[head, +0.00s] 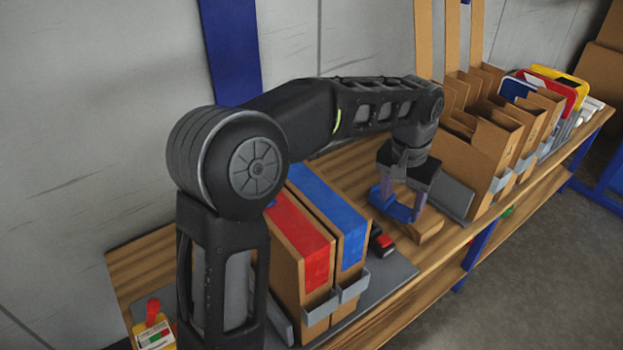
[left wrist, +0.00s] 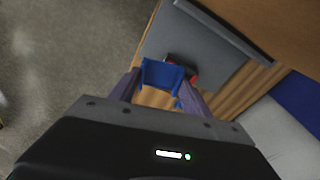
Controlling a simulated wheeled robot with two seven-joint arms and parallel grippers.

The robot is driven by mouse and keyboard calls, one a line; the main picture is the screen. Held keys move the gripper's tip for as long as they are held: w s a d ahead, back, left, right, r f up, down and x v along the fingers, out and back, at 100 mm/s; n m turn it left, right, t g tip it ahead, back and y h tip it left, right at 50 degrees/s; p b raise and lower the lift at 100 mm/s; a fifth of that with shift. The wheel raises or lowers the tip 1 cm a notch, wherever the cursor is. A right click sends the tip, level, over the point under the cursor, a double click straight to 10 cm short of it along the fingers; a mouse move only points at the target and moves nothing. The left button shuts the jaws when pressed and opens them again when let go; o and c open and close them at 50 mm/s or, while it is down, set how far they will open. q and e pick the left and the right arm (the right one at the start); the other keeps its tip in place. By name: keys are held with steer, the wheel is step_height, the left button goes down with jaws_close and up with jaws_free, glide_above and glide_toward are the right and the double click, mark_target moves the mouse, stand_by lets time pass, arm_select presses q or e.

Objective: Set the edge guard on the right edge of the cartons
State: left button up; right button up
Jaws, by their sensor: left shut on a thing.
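My left gripper (head: 402,200) is shut on a blue angled piece, the edge guard (head: 388,203), and points down above the workbench. The left wrist view shows the blue guard (left wrist: 161,74) between the purple fingers. A red-topped carton (head: 303,238) and a blue-topped carton (head: 338,205) stand upright side by side, to the left of the gripper. The guard is apart from them. My arm hides part of the red-topped carton. My right gripper is not in view.
A red and black object (head: 381,241) lies right of the cartons on a grey mat (head: 393,275). A wooden block (head: 428,226) lies below the gripper. Open cardboard holders (head: 490,145) stand at the right. A red and yellow item (head: 154,325) sits at the bench's near left.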

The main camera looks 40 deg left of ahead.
arm_select(q)
steer(key=s+a+r+m+p, duration=0.1)
steer(key=s+a+r+p, duration=0.2)
steer(key=a+r+p, duration=0.2)
steer(key=s+a+r+m+p, duration=0.1)
steer(key=s+a+r+p, duration=0.3)
steer(key=r, duration=0.6)
steer(key=s+a+r+m+p, duration=0.1)
steer(key=s+a+r+p, duration=0.2)
steer(key=a+r+p, duration=0.2)
step_height(320, 180, up, 3)
steer(key=shift+s+a+r+p, duration=0.1)
steer(key=shift+s+a+p, duration=0.15)
steer(key=shift+a+p, duration=0.25)
steer(key=shift+a, duration=0.1)
step_height(320, 180, down, 6)
steer(key=shift+f, duration=0.25)
step_height(320, 180, down, 4)
steer(key=shift+r+p, duration=0.25)
steer(key=shift+p, duration=0.15)
